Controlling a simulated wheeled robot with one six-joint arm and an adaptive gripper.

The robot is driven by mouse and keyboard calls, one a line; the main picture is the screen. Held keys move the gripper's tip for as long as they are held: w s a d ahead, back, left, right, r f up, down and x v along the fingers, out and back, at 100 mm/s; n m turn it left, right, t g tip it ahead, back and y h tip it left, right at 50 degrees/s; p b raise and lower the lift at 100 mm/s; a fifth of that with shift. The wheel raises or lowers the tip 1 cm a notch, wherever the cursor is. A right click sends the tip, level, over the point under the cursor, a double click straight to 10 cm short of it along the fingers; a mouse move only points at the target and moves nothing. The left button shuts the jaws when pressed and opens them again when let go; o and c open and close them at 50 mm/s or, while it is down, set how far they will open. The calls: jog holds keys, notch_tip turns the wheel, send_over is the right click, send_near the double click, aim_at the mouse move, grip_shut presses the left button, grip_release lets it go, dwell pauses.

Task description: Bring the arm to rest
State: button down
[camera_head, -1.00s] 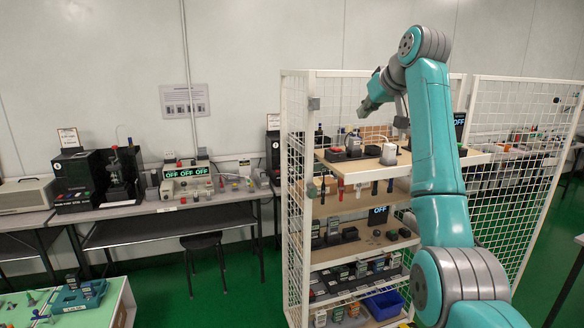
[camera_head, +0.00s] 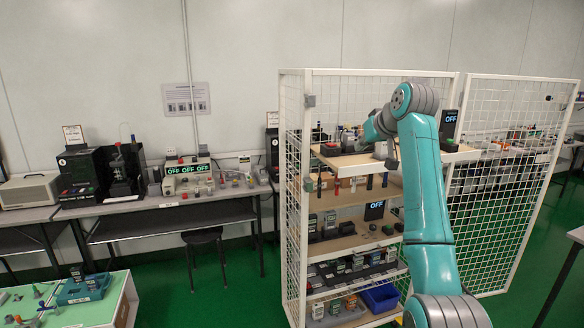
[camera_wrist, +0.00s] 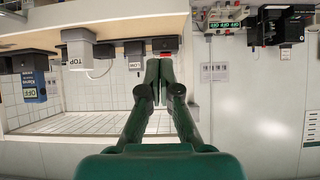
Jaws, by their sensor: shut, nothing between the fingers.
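My arm (camera_head: 422,175) is raised and bent in front of the white mesh cabinet (camera_head: 296,180) in the head view. Its wrist end is at the level of the top shelf (camera_head: 440,157). My gripper (camera_wrist: 161,68) shows in the wrist view with its two dark green fingers together at the tips and nothing between them. In the head view the fingers are too small and partly hidden to make out. The wrist picture appears upside down. It shows a white-grey device marked TOP (camera_wrist: 78,48) and a dark device with an OFF label (camera_wrist: 30,80) left of the fingers.
Lower shelves (camera_head: 335,243) hold small devices and a blue bin (camera_head: 381,297). The open mesh door (camera_head: 500,190) stands right of my arm. A bench (camera_head: 150,205) with testers is along the back wall, with a stool (camera_head: 203,240) before it. Green floor is free at left centre.

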jog(key=s+f+m+t, duration=0.1)
jog(key=s+f, duration=0.1)
jog(key=f, duration=1.3)
jog(key=s+f+m, duration=0.1)
jog(key=s+f, duration=0.1)
jog(key=f, duration=1.3)
jog(key=s+f+t+h, duration=0.1)
jog(key=s+f+h, duration=0.1)
jog(key=s+f, duration=2.05)
jog(key=s+f+m+t+h, duration=0.1)
jog(key=s+f, duration=0.1)
jog(key=s, duration=1.2)
jog(key=s+f, duration=0.2)
jog(key=s, duration=1.2)
jog(key=s+r, duration=0.7)
jog(key=s, duration=0.3)
jog(key=s+r+t, duration=0.1)
jog(key=s+r, duration=0.6)
jog(key=s, duration=0.3)
jog(key=shift+s+a+r+t, duration=0.2)
jog(key=shift+s+a+t, duration=0.1)
jog(key=shift+s, duration=0.1)
